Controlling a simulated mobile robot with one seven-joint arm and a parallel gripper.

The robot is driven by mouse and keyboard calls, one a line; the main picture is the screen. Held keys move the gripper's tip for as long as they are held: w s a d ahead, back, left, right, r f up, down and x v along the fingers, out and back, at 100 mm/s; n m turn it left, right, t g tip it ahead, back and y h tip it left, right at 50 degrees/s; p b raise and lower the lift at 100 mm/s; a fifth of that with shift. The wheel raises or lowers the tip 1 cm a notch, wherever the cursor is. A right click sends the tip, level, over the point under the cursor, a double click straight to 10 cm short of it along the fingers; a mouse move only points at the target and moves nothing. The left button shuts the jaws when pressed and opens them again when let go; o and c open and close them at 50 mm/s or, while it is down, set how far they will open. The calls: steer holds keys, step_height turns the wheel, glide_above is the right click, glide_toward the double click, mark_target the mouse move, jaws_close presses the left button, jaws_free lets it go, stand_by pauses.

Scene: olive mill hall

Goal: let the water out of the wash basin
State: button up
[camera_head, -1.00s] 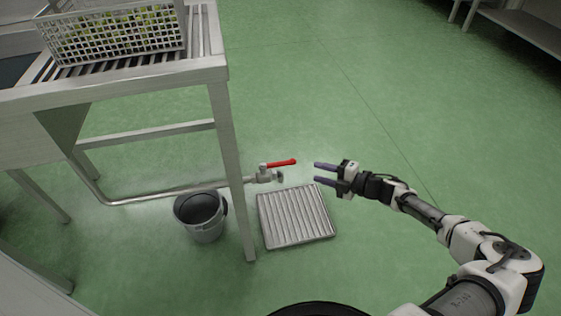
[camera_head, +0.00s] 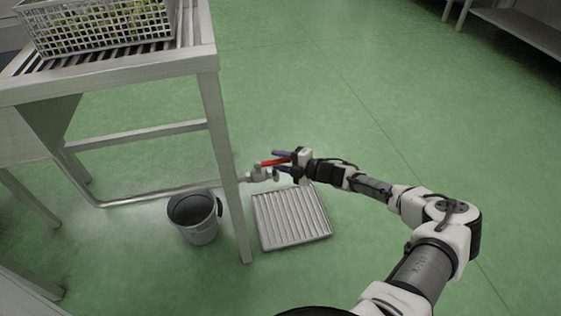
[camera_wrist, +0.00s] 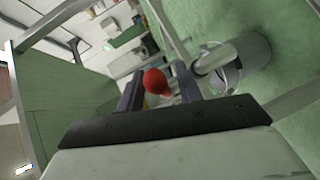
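The wash basin's drain pipe (camera_head: 150,195) runs low under the metal stand and ends in a valve (camera_head: 258,174) just right of the front leg. The valve's red lever handle (camera_head: 268,163) points right, in line with the pipe end. My gripper (camera_head: 281,162) is at the lever's right end, with its fingers apart on both sides of it. In the wrist view the red lever end (camera_wrist: 155,81) lies between the two fingers (camera_wrist: 158,88), with gaps visible beside it. Only a small corner of the basin shows in the head view.
A grooved metal floor grate (camera_head: 291,218) lies below the valve. A grey bucket (camera_head: 195,216) stands left of the stand's leg (camera_head: 225,160). A crate of olives (camera_head: 95,28) sits on the stand's slatted top. The green floor to the right is clear.

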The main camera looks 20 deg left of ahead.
jaws_close()
